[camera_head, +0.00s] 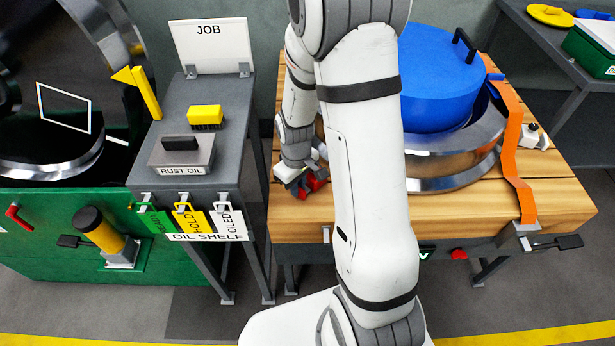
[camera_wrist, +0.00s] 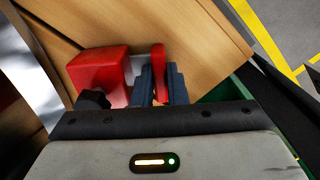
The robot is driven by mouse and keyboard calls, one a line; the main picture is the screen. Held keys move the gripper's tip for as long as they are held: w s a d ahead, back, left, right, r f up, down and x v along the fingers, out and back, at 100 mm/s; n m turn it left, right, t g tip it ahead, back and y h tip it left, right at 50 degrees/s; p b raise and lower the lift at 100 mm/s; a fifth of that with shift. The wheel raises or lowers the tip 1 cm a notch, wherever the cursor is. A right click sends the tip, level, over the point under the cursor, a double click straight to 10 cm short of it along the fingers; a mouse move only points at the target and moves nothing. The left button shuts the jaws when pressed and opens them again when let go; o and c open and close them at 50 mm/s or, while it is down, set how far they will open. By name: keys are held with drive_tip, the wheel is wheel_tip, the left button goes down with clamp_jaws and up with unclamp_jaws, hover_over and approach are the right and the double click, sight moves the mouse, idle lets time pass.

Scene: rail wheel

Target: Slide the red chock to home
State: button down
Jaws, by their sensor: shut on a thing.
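The red chock (camera_wrist: 97,72) sits on the wooden bench top, beside the metal wheel's lower left rim. It is a red block with an upright red tab (camera_wrist: 158,70) and a dark knob near it. My gripper (camera_wrist: 160,82) is shut on the red tab, with a dark finger on each side of it. In the head view my gripper (camera_head: 296,185) reaches down at the left side of the bench, and only a little of the red chock (camera_head: 314,184) shows beside it. No mark for home can be made out.
The metal wheel (camera_head: 455,165) with a blue cover (camera_head: 437,80) fills the bench's middle. An orange strap (camera_head: 512,140) runs down the right. The oil shelf (camera_head: 225,110) stands left, close to the bench. Bare wood (camera_head: 300,220) lies in front of my gripper.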

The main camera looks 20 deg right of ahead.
sight(309, 175)
drive_tip(key=shift+w+d+r, duration=0.15)
drive_tip(key=shift+w+d, duration=0.35)
drive_tip(key=shift+d, duration=0.2)
drive_tip(key=shift+w+d+r, duration=0.1)
drive_tip(key=shift+w+d, duration=0.35)
drive_tip(key=shift+d, duration=0.25)
drive_tip(key=shift+w+d, duration=0.1)
drive_tip(key=shift+d, duration=0.05)
drive_tip(key=shift+w+d, duration=0.15)
drive_tip(key=shift+d, duration=0.1)
drive_tip(key=c, duration=1.8)
unclamp_jaws()
drive_tip(key=shift+c, duration=0.2)
drive_tip(key=o, duration=0.6)
drive_tip(key=shift+s+f, duration=0.15)
drive_tip(key=shift+s, duration=0.05)
drive_tip(key=shift+r+p, duration=2.1)
drive_tip(key=shift+r, duration=0.95)
